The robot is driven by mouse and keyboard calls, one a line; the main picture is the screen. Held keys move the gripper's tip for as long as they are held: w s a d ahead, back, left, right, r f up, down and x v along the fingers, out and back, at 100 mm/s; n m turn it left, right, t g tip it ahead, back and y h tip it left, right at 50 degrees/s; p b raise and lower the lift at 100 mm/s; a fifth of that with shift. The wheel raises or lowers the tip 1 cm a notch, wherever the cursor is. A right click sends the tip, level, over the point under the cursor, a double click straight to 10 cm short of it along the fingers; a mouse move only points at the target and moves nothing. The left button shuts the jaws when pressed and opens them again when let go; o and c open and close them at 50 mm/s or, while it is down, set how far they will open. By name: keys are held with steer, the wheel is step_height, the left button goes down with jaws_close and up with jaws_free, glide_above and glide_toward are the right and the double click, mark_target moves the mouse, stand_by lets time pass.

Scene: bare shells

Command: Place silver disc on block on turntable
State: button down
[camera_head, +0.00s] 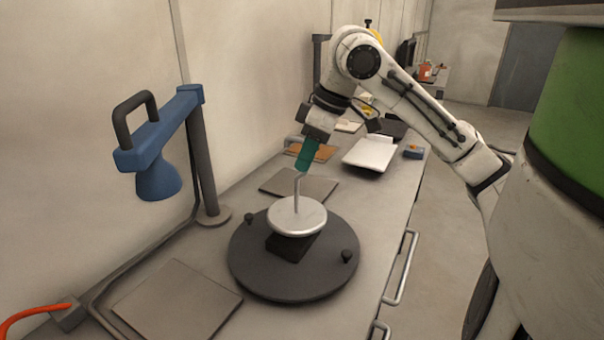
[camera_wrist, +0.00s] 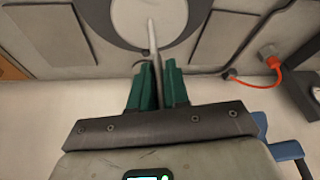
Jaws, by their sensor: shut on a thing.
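The silver disc (camera_head: 285,218) has a thin upright handle with a bent top. My gripper (camera_head: 302,168) is shut on this handle, its green fingers above the disc. The dark block (camera_head: 291,249) shows under the disc's front edge, partly hidden by it, on the round dark turntable (camera_head: 290,285). The disc is over the block; I cannot tell whether they touch. In the wrist view the handle runs between the fingers (camera_wrist: 156,70), and part of the pale disc (camera_wrist: 130,20) shows at the top, with the dark turntable around it.
Two small knobs stand on the turntable, one at right (camera_head: 346,256). A blue lamp-like fixture (camera_head: 158,165) on a dark post (camera_head: 203,160) stands at left. Flat grey plates lie in front (camera_head: 178,300) and behind (camera_head: 300,184). A white tray (camera_head: 370,153) lies farther back.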

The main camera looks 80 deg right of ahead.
mark_target(302, 174)
steer(key=shift+w+f, duration=0.2)
steer(key=shift+f, duration=0.05)
steer(key=shift+s+x, duration=0.2)
steer(key=shift+x, duration=0.75)
steer(key=shift+s+x, duration=0.15)
steer(key=shift+x, duration=0.75)
steer(key=shift+d+f, duration=0.2)
steer(key=shift+f, duration=0.1)
steer(key=c, duration=1.1)
jaws_free()
steer(key=shift+r, duration=0.1)
steer(key=v, duration=1.2)
steer(key=shift+r, duration=0.1)
